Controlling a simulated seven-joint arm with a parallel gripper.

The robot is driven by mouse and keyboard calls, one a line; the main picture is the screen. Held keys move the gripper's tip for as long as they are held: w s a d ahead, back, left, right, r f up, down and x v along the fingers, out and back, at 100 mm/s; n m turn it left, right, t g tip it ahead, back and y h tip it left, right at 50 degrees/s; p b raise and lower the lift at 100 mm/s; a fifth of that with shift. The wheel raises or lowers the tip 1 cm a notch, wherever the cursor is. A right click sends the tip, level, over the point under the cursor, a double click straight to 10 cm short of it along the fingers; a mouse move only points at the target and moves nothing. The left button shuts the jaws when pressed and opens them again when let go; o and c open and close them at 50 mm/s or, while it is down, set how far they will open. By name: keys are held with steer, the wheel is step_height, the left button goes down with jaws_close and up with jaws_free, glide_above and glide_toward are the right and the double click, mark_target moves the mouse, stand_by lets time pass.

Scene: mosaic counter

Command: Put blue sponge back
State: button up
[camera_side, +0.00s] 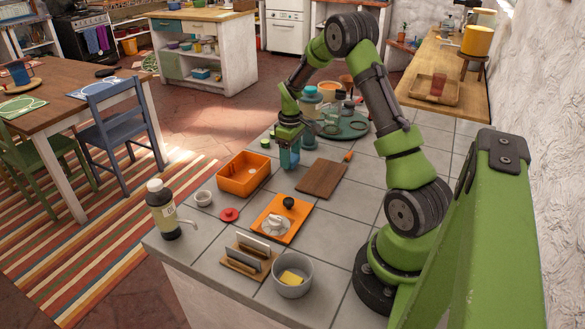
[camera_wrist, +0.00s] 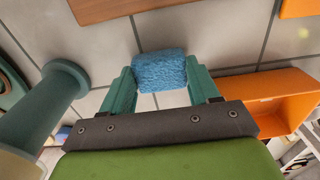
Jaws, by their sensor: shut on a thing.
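My gripper (camera_side: 289,156) is above the tiled counter, fingers pointing down. It is shut on the blue sponge (camera_wrist: 160,72), which sits between the two teal fingertips in the wrist view. In the side view only a small part of the sponge (camera_side: 290,160) shows between the fingers. The gripper is to the right of and behind the orange bin (camera_side: 232,189), and left of the brown cutting board (camera_side: 322,179). I cannot tell the exact gap between sponge and counter.
A teal bottle (camera_wrist: 45,100) stands close beside my gripper. A round green tray (camera_side: 358,132) with jars is behind right. Nearer the front are an orange board (camera_side: 290,232), a wooden rack (camera_side: 240,266), a grey bowl (camera_side: 292,288) with something yellow, and a dark bottle (camera_side: 163,213).

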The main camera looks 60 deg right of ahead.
steer(key=shift+f, duration=0.3)
steer(key=shift+f, duration=0.2)
steer(key=o, duration=1)
